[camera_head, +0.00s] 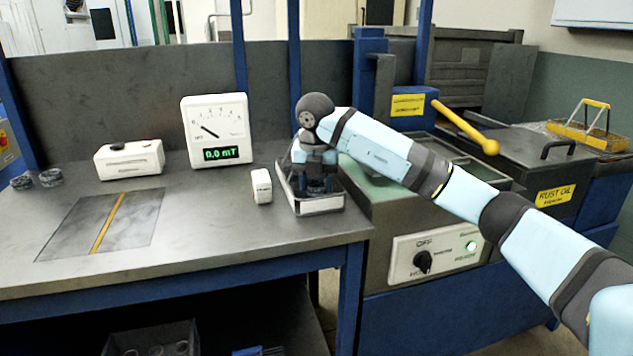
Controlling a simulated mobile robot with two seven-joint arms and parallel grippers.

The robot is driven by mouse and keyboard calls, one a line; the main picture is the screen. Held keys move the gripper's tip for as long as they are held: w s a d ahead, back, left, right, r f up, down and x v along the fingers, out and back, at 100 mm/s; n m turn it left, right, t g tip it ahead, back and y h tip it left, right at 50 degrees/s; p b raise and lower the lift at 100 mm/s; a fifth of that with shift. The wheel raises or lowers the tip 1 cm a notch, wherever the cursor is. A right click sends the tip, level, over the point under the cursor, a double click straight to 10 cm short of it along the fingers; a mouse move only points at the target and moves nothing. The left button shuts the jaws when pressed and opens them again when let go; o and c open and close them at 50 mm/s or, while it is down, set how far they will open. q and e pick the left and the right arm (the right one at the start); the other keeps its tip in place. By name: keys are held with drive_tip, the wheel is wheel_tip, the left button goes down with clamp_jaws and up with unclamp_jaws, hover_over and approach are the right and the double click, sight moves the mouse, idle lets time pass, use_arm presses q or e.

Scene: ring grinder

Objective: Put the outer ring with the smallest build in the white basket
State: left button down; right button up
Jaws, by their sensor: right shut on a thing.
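The white basket (321,205) stands at the right end of the grey bench, beside the green-topped machine. My right gripper (317,187) points down into the basket, its fingers low between the walls. It is shut on a small dark thing, apparently an outer ring, mostly hidden by the fingers and the basket's rim. Two dark grey rings, one (21,183) and another (50,177), lie at the bench's far left; their sizes are hard to compare from here. My left gripper is out of view.
A white meter (217,130) reading 0.0 mT, a white box (130,160) and a small white block (261,186) stand on the bench. A grey plate with a yellow strip (107,224) lies front left. A yellow-handled lever (466,128) rises behind my right arm.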

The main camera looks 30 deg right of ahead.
drive_tip(key=shift+f, duration=0.55)
drive_tip(key=o, duration=1)
drive_tip(key=r, duration=0.2)
drive_tip(key=r+p, duration=0.1)
drive_tip(key=r, duration=0.2)
drive_tip(key=shift+s+a+r, duration=0.15)
drive_tip(key=shift+s+r, duration=0.05)
drive_tip(key=shift+r, duration=0.05)
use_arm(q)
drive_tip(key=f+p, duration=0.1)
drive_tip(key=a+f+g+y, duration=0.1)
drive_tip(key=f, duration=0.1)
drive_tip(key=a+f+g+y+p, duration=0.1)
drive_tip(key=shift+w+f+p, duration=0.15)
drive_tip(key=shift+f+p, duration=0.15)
use_arm(e)
drive_tip(key=r, duration=0.5)
drive_tip(key=s+r, duration=0.1)
drive_tip(key=r, duration=0.1)
drive_tip(key=shift+a+r, duration=0.3)
drive_tip(key=shift+a, duration=0.05)
